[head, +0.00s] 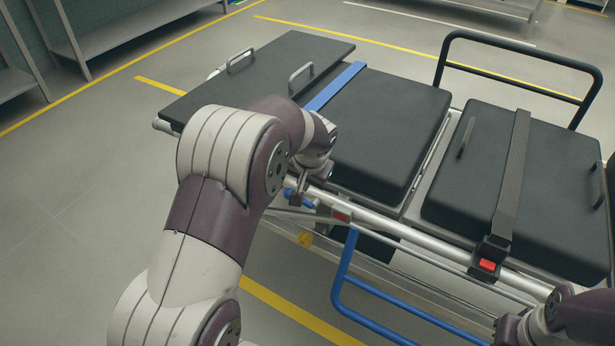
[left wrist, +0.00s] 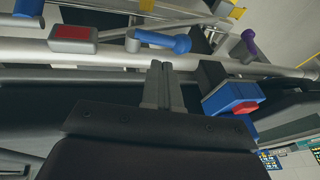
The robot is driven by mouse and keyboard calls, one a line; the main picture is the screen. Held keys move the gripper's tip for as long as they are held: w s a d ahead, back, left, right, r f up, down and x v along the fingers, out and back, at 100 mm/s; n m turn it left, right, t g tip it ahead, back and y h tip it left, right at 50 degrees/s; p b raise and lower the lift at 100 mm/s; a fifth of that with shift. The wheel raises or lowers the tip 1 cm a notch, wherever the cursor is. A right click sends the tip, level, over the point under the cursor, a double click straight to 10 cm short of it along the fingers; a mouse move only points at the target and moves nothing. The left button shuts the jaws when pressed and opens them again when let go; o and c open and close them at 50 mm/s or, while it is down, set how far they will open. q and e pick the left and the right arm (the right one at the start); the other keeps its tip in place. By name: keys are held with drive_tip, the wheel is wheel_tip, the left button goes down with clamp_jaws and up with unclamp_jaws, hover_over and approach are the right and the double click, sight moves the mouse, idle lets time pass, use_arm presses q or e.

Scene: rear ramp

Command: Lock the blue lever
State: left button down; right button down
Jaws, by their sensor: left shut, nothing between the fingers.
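The blue lever (left wrist: 162,41) is a short blue handle on a grey mount on the silver side rail of the stretcher. In the left wrist view it lies roughly along the rail, its rounded end to the right. In the head view it shows small (head: 308,203) beside my gripper. My left gripper (left wrist: 160,66) is shut and empty, its fingertips just below the lever in the wrist view; a small gap shows, and I cannot tell the depth. In the head view the left gripper (head: 295,199) is at the near rail, partly hidden by my wrist. My right gripper is out of view.
A grey housing with a red button (left wrist: 73,34) sits on the rail beside the lever. A blue buckle with red (left wrist: 232,98) is close right of my fingers. A purple knob (left wrist: 248,38) stands farther right. A blue tube frame (head: 345,268) hangs below the rail. Floor at left is clear.

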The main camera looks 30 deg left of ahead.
sight(289, 191)
use_arm(q)
drive_tip(key=shift+a+f+b, duration=0.4)
drive_tip(key=shift+a+f, duration=0.8)
drive_tip(key=shift+a+f+p, duration=0.3)
drive_tip(key=shift+a+p, duration=0.05)
drive_tip(key=shift+a+f, duration=0.2)
drive_tip(key=shift+a+f+p, duration=0.35)
drive_tip(key=shift+a+f, duration=0.05)
drive_tip(key=shift+f, duration=0.25)
drive_tip(key=shift+a+f, duration=0.15)
drive_tip(key=shift+f, duration=0.4)
drive_tip(key=shift+a+f, duration=0.15)
drive_tip(key=shift+f, duration=0.4)
drive_tip(key=shift+f+b, duration=0.8)
drive_tip(key=shift+f, duration=0.45)
